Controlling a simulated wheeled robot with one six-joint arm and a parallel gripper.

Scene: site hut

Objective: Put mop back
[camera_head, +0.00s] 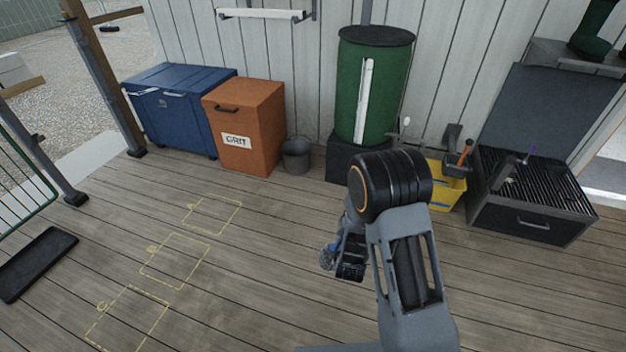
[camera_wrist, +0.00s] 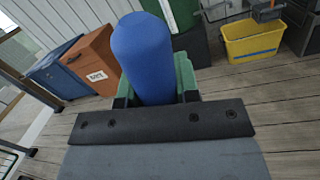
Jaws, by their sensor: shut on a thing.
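My gripper (camera_head: 350,262) is low over the deck in the middle of the head view, shut on a blue, rounded thing (camera_wrist: 145,55) that fills the gap between the fingers in the wrist view. I take it to be part of the mop. In the head view only a small blue and speckled grey piece (camera_head: 327,257) shows beside the gripper; my arm hides the rest. A yellow bucket (camera_head: 447,192) with a grey top part stands behind and right of my gripper. It also shows in the wrist view (camera_wrist: 253,47).
Along the wall stand a blue chest (camera_head: 178,125), an orange GRIT bin (camera_head: 245,130), a dark bucket (camera_head: 296,157), a green barrel (camera_head: 350,80) and a grill (camera_head: 532,215). Yellow marked squares (camera_head: 175,262) lie bare on the deck at left. A black mat (camera_head: 36,262) lies at far left.

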